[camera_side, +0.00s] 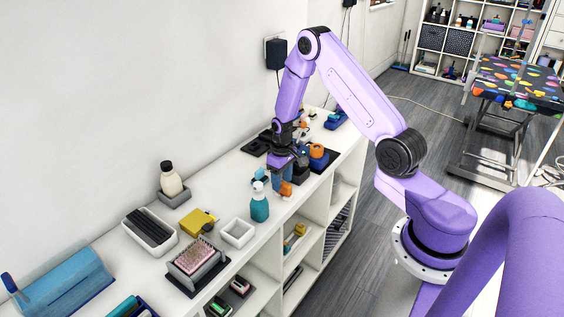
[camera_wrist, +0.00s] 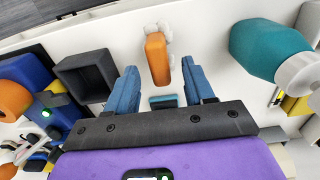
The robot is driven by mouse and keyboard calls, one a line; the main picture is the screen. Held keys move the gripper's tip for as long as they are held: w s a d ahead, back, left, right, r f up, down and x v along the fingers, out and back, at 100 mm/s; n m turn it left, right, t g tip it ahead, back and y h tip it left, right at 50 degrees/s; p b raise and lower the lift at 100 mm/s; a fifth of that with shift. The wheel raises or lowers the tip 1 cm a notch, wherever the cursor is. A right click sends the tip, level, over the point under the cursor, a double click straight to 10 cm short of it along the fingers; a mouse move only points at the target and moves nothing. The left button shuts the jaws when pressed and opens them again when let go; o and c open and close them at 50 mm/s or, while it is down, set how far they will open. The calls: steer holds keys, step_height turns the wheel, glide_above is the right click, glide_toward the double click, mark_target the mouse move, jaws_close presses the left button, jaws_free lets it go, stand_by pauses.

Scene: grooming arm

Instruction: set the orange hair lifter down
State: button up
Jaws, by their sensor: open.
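The orange hair lifter (camera_wrist: 157,57) is in the wrist view, just beyond and between my fingertips, with a pale lumpy piece at its far end. In the side view the orange lifter (camera_side: 286,188) is at the front edge of the white shelf top, beside my fingers. My gripper (camera_wrist: 163,80) is open, its two blue fingers spread, with visible gaps to the lifter in the wrist view. In the side view my gripper (camera_side: 279,182) points down, and its fingers partly hide the lifter. I cannot tell whether the lifter fully rests on the surface.
A dark open box (camera_wrist: 85,76) is left of my fingers in the wrist view. The white shelf top (camera_side: 216,216) drops off at its front edge.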

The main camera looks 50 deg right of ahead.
step_height(320, 180, up, 8)
steer(key=shift+f, duration=0.1)
steer(key=s+a+r+n, duration=0.3)
steer(key=s+a+r, duration=0.25)
steer(key=a, duration=0.35)
steer(key=s+a+r+n, duration=0.3)
steer(key=s+a+r, duration=0.25)
steer(key=a, duration=0.25)
steer(key=s+a+r+n, duration=0.1)
steer(key=s+r+n, duration=0.1)
steer(key=s, duration=0.7)
steer(key=s+a+r+n, duration=0.1)
steer(key=s+r+n, duration=0.2)
steer(key=s, duration=0.7)
steer(key=shift+s+a+n, duration=0.15)
steer(key=shift+s+n, duration=0.1)
steer(key=shift+n, duration=0.55)
